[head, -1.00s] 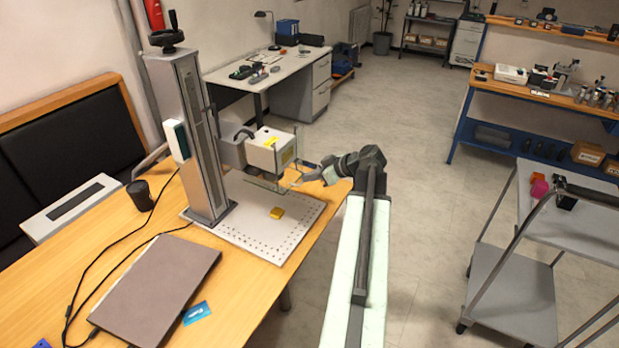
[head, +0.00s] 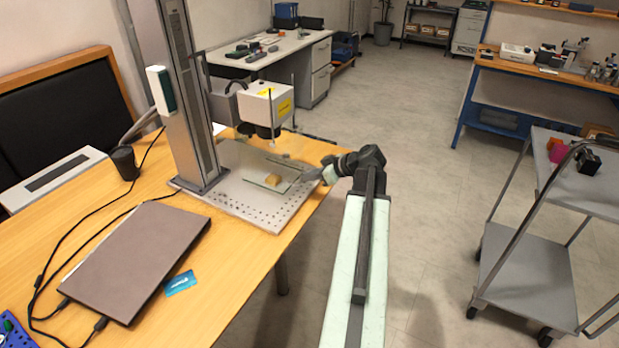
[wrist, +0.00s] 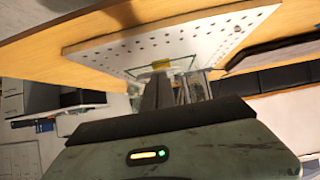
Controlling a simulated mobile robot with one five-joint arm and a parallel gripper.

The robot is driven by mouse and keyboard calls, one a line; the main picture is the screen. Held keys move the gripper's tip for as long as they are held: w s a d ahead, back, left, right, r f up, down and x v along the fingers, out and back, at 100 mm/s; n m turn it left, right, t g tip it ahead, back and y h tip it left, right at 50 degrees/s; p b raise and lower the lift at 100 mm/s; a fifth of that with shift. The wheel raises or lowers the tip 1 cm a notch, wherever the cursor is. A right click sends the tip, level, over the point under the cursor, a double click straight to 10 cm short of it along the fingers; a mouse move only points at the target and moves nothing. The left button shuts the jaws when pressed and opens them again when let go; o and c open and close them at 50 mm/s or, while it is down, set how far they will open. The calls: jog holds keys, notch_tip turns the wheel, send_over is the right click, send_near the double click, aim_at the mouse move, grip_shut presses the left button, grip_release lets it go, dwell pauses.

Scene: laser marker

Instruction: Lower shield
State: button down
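The shield (head: 256,168) is a clear, glassy guard. It sits low over the perforated plate (head: 245,213), around the tan-yellow block (head: 273,180), below the white laser head (head: 264,106) with its dark lens. I cannot tell whether its lower edge touches the plate. My gripper (head: 313,173) is at the shield's right side, low above the plate's right edge. In the wrist view my gripper's dark fingers (wrist: 175,90) point at the glassy shield (wrist: 143,74), with the yellow block (wrist: 161,64) beyond. Whether the fingers hold the shield's edge is unclear.
The column (head: 188,110) stands at the plate's left. A grey cart (head: 530,275) stands right; the floor between is clear.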

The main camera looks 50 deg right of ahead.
jog(key=w+r+p+v, duration=0.1)
jog(key=r+p+v, duration=0.1)
jog(key=p+v, duration=0.7)
jog(key=v, duration=0.3)
jog(key=shift+r+p, duration=0.35)
jog(key=shift+p, duration=0.05)
jog(key=shift+a, duration=0.1)
jog(key=w+a+f+g+y, duration=0.1)
jog(key=w+a+f+g, duration=0.1)
jog(key=w+a, duration=0.35)
jog(key=w+a+f+g+p, duration=0.1)
jog(key=w+a+g, duration=0.1)
jog(key=a, duration=0.7)
jog(key=w+a+f+g+y, duration=0.1)
jog(key=w+a+f+g, duration=0.1)
jog(key=w+a, duration=0.35)
jog(key=a+f+m+g+h+p, duration=0.1)
jog(key=a+g+h, duration=0.1)
jog(key=a, duration=1.2)
jog(key=s+a+f+m+g+h, duration=0.1)
jog(key=a+g+h, duration=0.1)
jog(key=a, duration=1.2)
jog(key=shift+a+f+m+g+h+p, duration=0.25)
jog(key=shift+a+m+g+h+p, duration=0.05)
jog(key=shift+m+p, duration=0.1)
